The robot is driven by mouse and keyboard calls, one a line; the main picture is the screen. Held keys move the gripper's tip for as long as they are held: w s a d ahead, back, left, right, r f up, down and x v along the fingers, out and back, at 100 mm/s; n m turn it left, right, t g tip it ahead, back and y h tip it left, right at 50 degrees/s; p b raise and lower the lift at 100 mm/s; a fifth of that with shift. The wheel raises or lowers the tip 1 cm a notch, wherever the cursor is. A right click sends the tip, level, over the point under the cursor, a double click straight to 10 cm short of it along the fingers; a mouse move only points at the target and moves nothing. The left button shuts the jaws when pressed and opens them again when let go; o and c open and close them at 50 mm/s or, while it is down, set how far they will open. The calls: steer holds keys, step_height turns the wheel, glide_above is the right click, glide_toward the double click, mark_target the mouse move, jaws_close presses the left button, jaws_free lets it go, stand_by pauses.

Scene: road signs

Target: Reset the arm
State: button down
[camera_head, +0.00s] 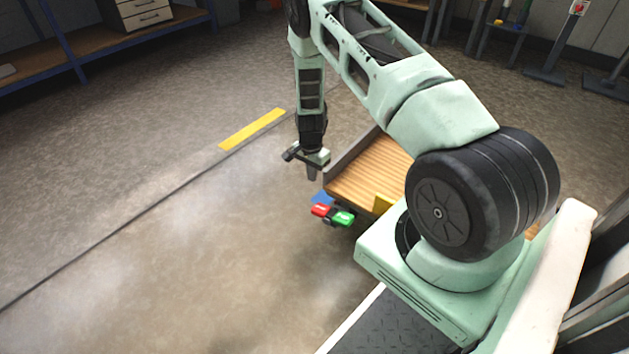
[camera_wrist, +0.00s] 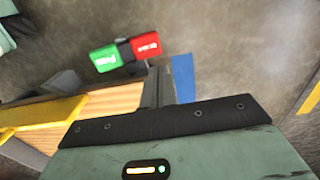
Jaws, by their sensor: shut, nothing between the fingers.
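My pale green arm reaches out over the left end of a wooden-slatted tray in the head view, with its forearm hanging down. My gripper (camera_head: 312,173) points downward just left of the tray's raised edge. It is shut and empty. In the wrist view its fingers (camera_wrist: 160,83) are together, beside the slatted surface. No object is held.
The slatted tray (camera_head: 372,168) has a yellow piece (camera_head: 383,204) at its near side. A red and green labelled block (camera_head: 332,215) and a blue piece (camera_head: 322,197) are close below my gripper. Floor at left is open, with a yellow strip (camera_head: 252,129).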

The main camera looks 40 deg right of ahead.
steer(key=shift+w+r, duration=0.15)
steer(key=shift+r, duration=0.5)
steer(key=s+a+r+n+y, duration=0.15)
steer(key=a+r+n, duration=0.35)
steer(key=a+r, duration=0.75)
steer(key=s+a+r+n+y, duration=0.15)
steer(key=a+r+n, duration=0.45)
steer(key=a+r, duration=0.65)
steer(key=s+a+r+n+h, duration=0.1)
steer(key=s+a+r+n, duration=0.5)
steer(key=s+a, duration=0.5)
steer(key=s+r+n+h+p, duration=0.1)
steer(key=s+r+n, duration=0.25)
steer(key=s, duration=0.35)
steer(key=s+r+n+p, duration=0.15)
steer(key=s+n, duration=0.25)
steer(key=s, duration=0.4)
step_height(320, 180, up, 37)
steer(key=p, duration=3.6)
steer(key=shift+w+a, duration=0.2)
steer(key=shift+a, duration=0.2)
